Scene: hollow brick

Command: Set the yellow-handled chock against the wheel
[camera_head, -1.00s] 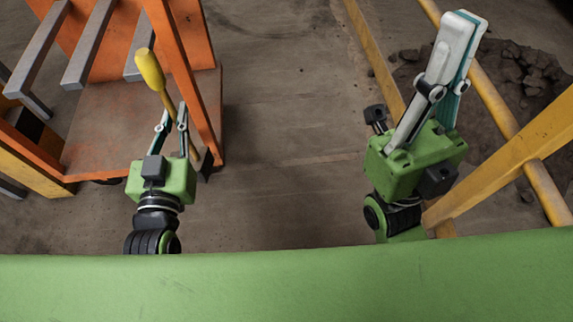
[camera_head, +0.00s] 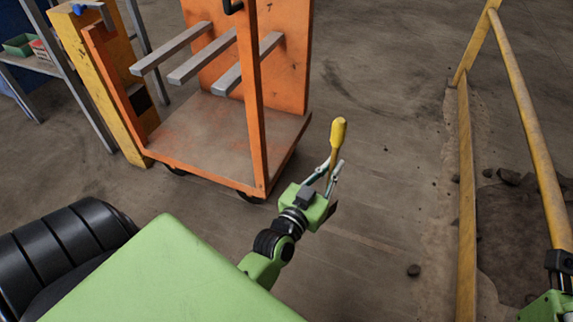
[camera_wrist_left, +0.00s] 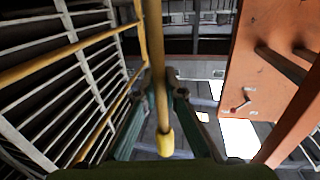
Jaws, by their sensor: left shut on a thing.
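The chock's yellow handle (camera_head: 338,132) stands up tilted from my left gripper (camera_head: 331,172), which is shut on its shaft. The handle's rounded end also shows in the left wrist view (camera_wrist_left: 166,143), with the shaft running up between the fingers (camera_wrist_left: 160,95). A dark piece, seemingly the chock's block (camera_head: 332,209), shows partly behind the gripper; most is hidden. The orange cart's near wheel (camera_head: 250,197) shows under its front right corner, left of the gripper and apart from it. Another wheel (camera_head: 174,170) is under the left corner. My right gripper's body (camera_head: 545,306) is cut off at the lower right; its fingers are out of view.
The orange cart (camera_head: 205,130) has grey bars and an upright post (camera_head: 250,95) near the gripper. A yellow post (camera_head: 100,80) and shelf (camera_head: 45,68) stand left. Yellow railing (camera_head: 466,200) borders broken ground at right.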

